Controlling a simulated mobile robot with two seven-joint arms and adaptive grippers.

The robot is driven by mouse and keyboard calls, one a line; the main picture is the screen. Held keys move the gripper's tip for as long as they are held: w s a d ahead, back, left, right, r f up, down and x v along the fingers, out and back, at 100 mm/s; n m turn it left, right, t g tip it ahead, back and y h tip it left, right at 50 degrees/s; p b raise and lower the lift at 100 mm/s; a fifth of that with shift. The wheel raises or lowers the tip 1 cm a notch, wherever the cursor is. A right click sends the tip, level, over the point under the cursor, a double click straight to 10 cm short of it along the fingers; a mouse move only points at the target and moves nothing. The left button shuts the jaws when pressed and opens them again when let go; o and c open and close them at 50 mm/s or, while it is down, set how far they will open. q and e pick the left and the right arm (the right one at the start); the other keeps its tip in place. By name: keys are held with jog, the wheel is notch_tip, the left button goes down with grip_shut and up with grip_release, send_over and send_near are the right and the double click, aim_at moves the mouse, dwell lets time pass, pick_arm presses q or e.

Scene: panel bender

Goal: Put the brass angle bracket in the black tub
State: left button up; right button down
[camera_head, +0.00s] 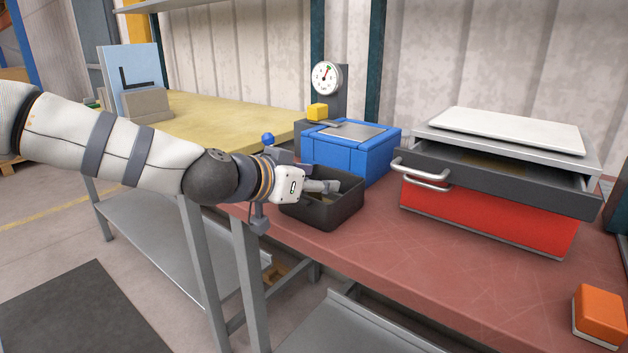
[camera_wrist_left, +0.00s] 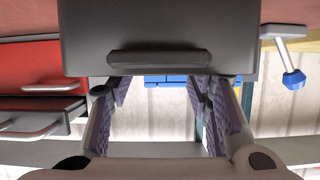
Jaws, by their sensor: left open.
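The black tub (camera_head: 338,214) stands on the red-brown bench near its left end. In the left wrist view, a dark box side with a long grip (camera_wrist_left: 158,58), apparently the tub, fills the upper middle. My left gripper (camera_head: 326,187) is open at the tub, its fingers over or just inside the rim; the exact depth is unclear. Its spread fingers also show in the wrist view (camera_wrist_left: 160,100) with nothing between them. I cannot clearly make out the brass angle bracket. A dull yellowish patch (camera_head: 497,162) shows inside the open drawer. My right gripper is out of view.
A blue box (camera_head: 350,148) stands behind the tub. A red cabinet (camera_head: 480,215) with its dark drawer (camera_head: 500,180) pulled out is at right. An orange block (camera_head: 600,313) lies front right. A blue-knobbed lever (camera_head: 268,140) is near my wrist. The bench's front middle is clear.

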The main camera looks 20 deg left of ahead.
pick_arm(q)
jog(key=shift+r, duration=0.35)
jog(key=r+p+v, duration=0.1)
jog(key=p+v, duration=0.2)
jog(key=v, duration=0.9)
jog(key=s+f+n+g+y, duration=0.1)
jog(key=s+f+g, duration=0.2)
jog(key=s+f, duration=0.5)
jog(key=s+d+f+n+g+y, duration=0.1)
jog(key=s+f+g, duration=0.25)
jog(key=f, duration=0.85)
jog(key=s+f+n+g+y, duration=0.1)
jog(key=s+f+g, duration=0.1)
jog(key=s+f, duration=0.6)
jog(key=s+a+f+g, duration=0.1)
jog(key=s+f, duration=0.4)
jog(key=s, duration=0.5)
jog(key=s+a+f+n+g+y, duration=0.1)
jog(key=s+f+g, duration=0.3)
jog(key=s, duration=0.5)
notch_tip(320, 180, down, 2)
jog(key=shift+s+f+g+y, duration=0.1)
jog(key=shift+s+g+y, duration=0.2)
jog(key=shift+s+g, duration=0.05)
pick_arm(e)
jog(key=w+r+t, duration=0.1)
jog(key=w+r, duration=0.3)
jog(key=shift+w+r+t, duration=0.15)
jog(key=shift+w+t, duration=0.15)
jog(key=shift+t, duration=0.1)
